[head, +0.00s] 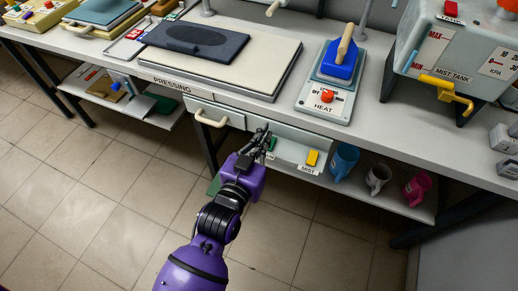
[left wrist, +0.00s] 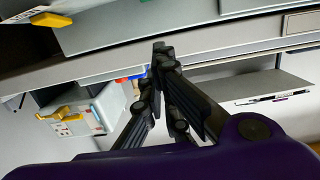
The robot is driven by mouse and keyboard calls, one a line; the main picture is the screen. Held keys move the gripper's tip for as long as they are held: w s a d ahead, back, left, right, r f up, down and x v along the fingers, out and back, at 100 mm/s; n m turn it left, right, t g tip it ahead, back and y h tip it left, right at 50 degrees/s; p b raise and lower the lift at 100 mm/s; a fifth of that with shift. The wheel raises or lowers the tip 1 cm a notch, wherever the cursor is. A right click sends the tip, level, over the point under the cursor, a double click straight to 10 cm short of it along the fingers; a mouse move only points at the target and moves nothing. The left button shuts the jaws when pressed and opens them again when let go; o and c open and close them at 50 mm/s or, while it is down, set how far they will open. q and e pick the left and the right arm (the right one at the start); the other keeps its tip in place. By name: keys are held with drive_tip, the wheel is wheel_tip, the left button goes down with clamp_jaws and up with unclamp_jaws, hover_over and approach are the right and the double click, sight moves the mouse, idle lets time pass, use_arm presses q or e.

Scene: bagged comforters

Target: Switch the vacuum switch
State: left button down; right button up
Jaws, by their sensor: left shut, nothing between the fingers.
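My left gripper (head: 266,132) reaches up from below to the front edge of the workbench, beside the switch panel (head: 290,152). Its fingers are closed together and empty, which also shows in the left wrist view (left wrist: 160,48). The panel carries a green switch (head: 272,144), close to the fingertips and partly hidden by them, and a yellow switch (head: 312,158) labelled MIST. I cannot read a VACUUM label; the area by the green switch is partly covered. I cannot tell whether the fingers touch it. A yellow part (left wrist: 66,113) shows on a pale box in the left wrist view. My right gripper is not in view.
A drawer with a pale handle (head: 211,118) sits left of the gripper, under the pressing board (head: 220,62). The mist tank (head: 455,50) is at right. Several mugs (head: 378,178) stand on the lower shelf.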

use_arm(q)
drive_tip(key=x, duration=0.4)
drive_tip(key=f, duration=0.2)
drive_tip(key=shift+w+d+f, duration=0.1)
drive_tip(key=shift+w+f, duration=0.1)
drive_tip(key=shift+f, duration=0.15)
drive_tip(key=shift+f+b, duration=0.3)
drive_tip(key=shift+f, duration=0.35)
drive_tip(key=shift+w, duration=0.1)
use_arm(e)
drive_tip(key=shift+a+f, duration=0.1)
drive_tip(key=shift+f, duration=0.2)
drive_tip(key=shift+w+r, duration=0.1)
